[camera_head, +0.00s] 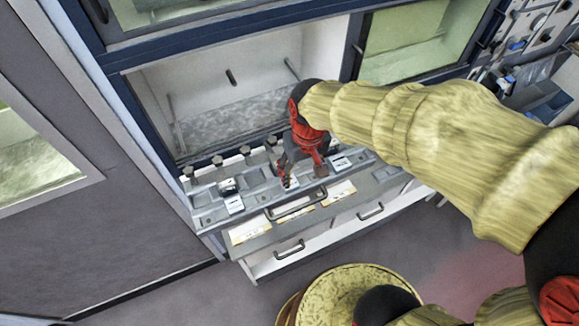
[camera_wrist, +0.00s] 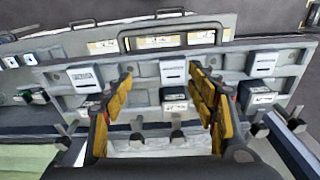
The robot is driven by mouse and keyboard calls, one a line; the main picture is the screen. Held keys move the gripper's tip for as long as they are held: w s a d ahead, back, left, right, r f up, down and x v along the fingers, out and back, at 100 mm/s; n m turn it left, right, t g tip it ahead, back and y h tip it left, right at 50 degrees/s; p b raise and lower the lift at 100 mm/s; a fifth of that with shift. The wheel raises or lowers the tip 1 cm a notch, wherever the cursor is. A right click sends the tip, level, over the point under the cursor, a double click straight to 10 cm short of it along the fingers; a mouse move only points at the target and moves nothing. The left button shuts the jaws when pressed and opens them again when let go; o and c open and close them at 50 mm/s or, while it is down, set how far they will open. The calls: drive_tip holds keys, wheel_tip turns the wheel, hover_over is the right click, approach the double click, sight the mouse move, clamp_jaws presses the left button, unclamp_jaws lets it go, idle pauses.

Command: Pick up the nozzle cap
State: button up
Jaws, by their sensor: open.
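My gripper (camera_head: 305,176) points down over the grey slotted rack (camera_head: 210,219) below the open cabinet bay. In the wrist view my gripper (camera_wrist: 162,90) is open, with a yellow-padded finger on each side and nothing held. A small white-and-dark piece (camera_wrist: 174,104) sits on the rack between the fingers, apart from both. Similar small pieces sit at the right (camera_wrist: 262,98) and left (camera_wrist: 35,97) of the rack. I cannot tell for sure which piece is the nozzle cap. In the head view my gripper hides the middle of the rack.
White label plates (camera_wrist: 84,75) stand along the rack, and grey knobbed posts (camera_head: 217,160) line its cabinet side. Drawers with dark handles (camera_head: 289,249) lie below. The bay's dark blue frame (camera_head: 230,36) stands behind. The floor (camera_head: 200,290) at front left is clear.

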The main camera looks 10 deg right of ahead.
drive_tip(key=a+r+p, duration=0.1)
drive_tip(key=w+p, duration=0.1)
drive_tip(key=p, duration=0.1)
drive_tip(key=shift+a+r+g, duration=0.35)
drive_tip(key=shift+a+g, duration=0.05)
drive_tip(key=p, duration=0.1)
drive_tip(key=a+p, duration=0.1)
drive_tip(key=shift+w+a+f+n+p, duration=0.1)
drive_tip(key=shift+w+f+n+p, duration=0.1)
drive_tip(key=shift+n+p, duration=0.15)
wheel_tip(320, 180, down, 2)
drive_tip(key=shift+f, duration=0.15)
drive_tip(key=f+p, duration=0.1)
drive_tip(key=f, duration=0.1)
drive_tip(key=f+p, duration=0.1)
drive_tip(key=f, duration=0.2)
drive_tip(key=shift+w+f, duration=0.2)
drive_tip(key=shift+f, duration=0.1)
drive_tip(key=shift+c, duration=0.2)
drive_tip(key=c, duration=1.3)
